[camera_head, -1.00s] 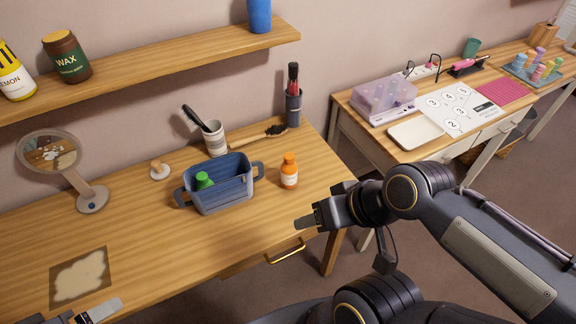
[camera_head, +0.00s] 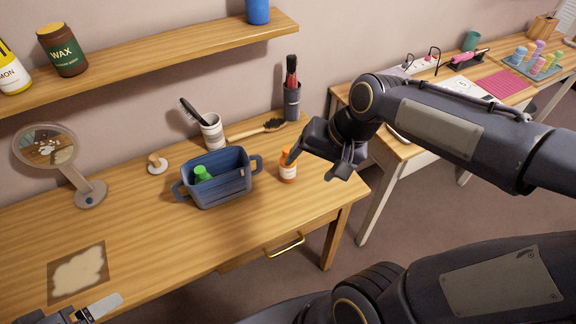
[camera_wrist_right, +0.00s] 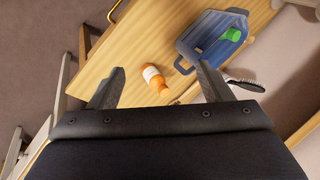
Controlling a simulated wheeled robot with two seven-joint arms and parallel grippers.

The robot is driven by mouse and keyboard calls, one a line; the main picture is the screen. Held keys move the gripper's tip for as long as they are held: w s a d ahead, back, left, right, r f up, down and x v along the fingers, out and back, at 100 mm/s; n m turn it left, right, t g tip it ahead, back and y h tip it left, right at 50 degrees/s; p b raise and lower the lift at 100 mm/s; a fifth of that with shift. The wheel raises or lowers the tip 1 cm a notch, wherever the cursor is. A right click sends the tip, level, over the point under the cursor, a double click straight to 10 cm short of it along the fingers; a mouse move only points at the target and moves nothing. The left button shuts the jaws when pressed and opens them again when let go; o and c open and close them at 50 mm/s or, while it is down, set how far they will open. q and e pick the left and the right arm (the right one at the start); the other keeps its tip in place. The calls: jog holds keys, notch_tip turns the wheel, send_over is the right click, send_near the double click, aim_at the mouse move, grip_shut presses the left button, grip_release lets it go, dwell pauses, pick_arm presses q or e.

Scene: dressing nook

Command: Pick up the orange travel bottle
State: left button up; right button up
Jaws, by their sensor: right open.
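The orange travel bottle (camera_head: 288,169) with a white label stands upright on the wooden table, right of the blue basket. My right gripper (camera_head: 315,165) is open and close above and beside it; a finger covers part of the bottle in the head view. In the right wrist view the bottle (camera_wrist_right: 155,79) lies between the two spread fingers of my right gripper (camera_wrist_right: 158,85), with a gap on each side. I cannot tell whether a finger touches it. My left gripper (camera_head: 90,310) is only partly in view at the bottom left.
The blue basket (camera_head: 218,187) with a green-capped item (camera_head: 202,174) stands just left of the bottle.

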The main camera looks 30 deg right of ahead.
aim_at(288, 150)
jog(key=w+d+f+m+g+h, duration=0.1)
jog(key=w+f+m, duration=0.2)
jog(key=w, duration=0.3)
jog(key=w+d+f+m+g+h, duration=0.1)
jog(key=w+d+f+m, duration=0.1)
jog(key=w+f, duration=0.3)
jog(key=w+d+f+m+g+h+b, duration=0.1)
jog(key=w+f+m, duration=0.3)
jog(key=w, duration=0.3)
jog(key=shift+w+d+m+g, duration=0.35)
jog(key=shift+w+m+g, duration=0.05)
jog(key=shift+m, duration=0.1)
jog(key=shift+w+f, duration=0.1)
jog(key=shift+f, duration=0.2)
jog(key=f, duration=0.5)
jog(key=f+p, duration=0.1)
jog(key=f, duration=0.1)
jog(key=shift+w+f, duration=0.2)
jog(key=shift+w, duration=0.05)
jog(key=c, duration=1.1)
